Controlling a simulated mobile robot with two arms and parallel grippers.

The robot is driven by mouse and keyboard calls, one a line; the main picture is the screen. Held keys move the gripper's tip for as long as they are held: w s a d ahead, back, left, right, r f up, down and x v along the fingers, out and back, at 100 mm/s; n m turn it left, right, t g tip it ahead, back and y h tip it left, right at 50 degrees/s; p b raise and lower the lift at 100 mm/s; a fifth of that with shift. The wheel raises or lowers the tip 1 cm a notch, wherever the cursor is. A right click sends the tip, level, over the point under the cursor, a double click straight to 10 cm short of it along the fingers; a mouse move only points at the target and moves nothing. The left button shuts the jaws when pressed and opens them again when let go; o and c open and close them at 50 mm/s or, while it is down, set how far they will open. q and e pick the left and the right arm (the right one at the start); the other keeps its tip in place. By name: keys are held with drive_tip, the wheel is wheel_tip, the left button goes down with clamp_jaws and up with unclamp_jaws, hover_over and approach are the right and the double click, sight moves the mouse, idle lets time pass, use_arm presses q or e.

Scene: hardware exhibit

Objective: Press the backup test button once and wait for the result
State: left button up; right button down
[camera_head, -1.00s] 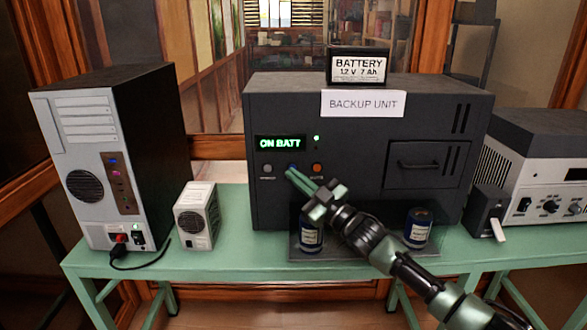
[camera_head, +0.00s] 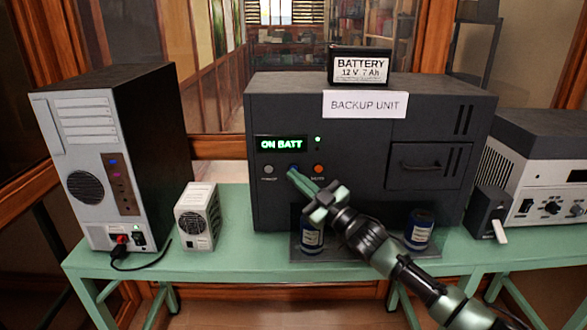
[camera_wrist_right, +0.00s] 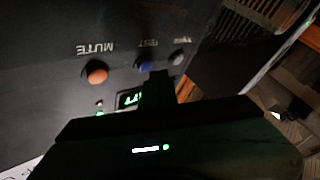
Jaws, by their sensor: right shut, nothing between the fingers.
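The dark backup unit (camera_head: 345,185) stands on the green bench with a "BACKUP UNIT" label on its front. Its display (camera_head: 281,144) reads "ON BATT" in green, with a small green light beside it. Below are a grey button (camera_head: 268,169), a blue button (camera_head: 293,168) and an orange button (camera_head: 318,168). In the right wrist view the blue test button (camera_wrist_right: 143,65) lies between the grey and the orange "MUTE" button (camera_wrist_right: 96,71). My right gripper (camera_head: 291,175) is shut and empty, its tips at the blue button; I cannot tell whether they touch it. My left gripper is out of view.
A battery (camera_head: 360,67) sits on top of the unit. Blue cans (camera_head: 419,229) stand on a dark plate before it. A computer tower (camera_head: 110,155) and a small white box (camera_head: 198,216) stand left. A grey instrument (camera_head: 540,175) stands right.

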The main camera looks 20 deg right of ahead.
drive_tip(key=s+p, duration=0.2)
drive_tip(key=s, duration=0.1)
drive_tip(key=shift+a+r, duration=0.2)
drive_tip(key=shift+a, duration=0.15)
drive_tip(key=shift+s+a+f, duration=0.1)
drive_tip(key=shift+s, duration=0.25)
drive_tip(key=shift+f, duration=0.1)
drive_tip(key=shift+w, duration=0.1)
